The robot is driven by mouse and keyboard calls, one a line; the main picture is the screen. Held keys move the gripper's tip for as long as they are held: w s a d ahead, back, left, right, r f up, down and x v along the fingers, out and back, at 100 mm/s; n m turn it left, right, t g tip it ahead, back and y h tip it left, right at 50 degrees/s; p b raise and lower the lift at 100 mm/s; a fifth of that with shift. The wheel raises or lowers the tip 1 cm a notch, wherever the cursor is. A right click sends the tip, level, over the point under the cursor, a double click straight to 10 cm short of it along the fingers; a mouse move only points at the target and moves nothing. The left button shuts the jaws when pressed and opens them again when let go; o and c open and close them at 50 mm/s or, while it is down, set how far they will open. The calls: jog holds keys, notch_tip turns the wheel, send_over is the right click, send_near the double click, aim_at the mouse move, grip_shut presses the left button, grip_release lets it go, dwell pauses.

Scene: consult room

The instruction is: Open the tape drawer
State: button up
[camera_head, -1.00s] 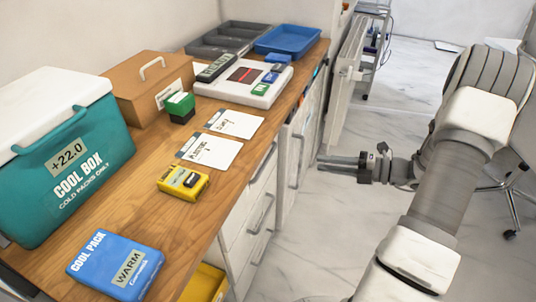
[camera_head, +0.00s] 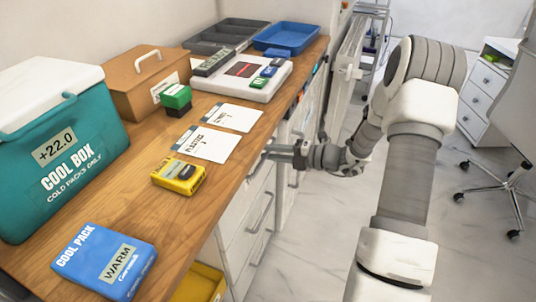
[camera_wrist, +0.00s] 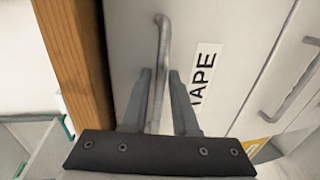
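The tape drawer has a pale front (camera_wrist: 225,25) in the wrist view, with a label of which "APE" can be read. Its grey bar handle (camera_wrist: 162,40) runs lengthwise between the two fingers of my gripper (camera_wrist: 159,75). The fingers are apart, one on each side of the bar, with a gap to it visible. In the head view my gripper (camera_head: 272,152) is at the counter's front edge, by the top of the drawer fronts. There it hides the handle. The drawer looks shut.
The wooden counter (camera_head: 150,215) holds a cool box (camera_head: 65,150), a blue cool pack (camera_head: 105,262), a yellow box (camera_head: 180,177), white cards and trays. Lower drawers with bar handles (camera_head: 260,212) are below my gripper. A yellow bin (camera_head: 205,284) is under the counter.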

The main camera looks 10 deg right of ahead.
jog(key=shift+w+a, duration=0.15)
jog(key=shift+a, duration=0.05)
grip_shut()
dwell(1.4)
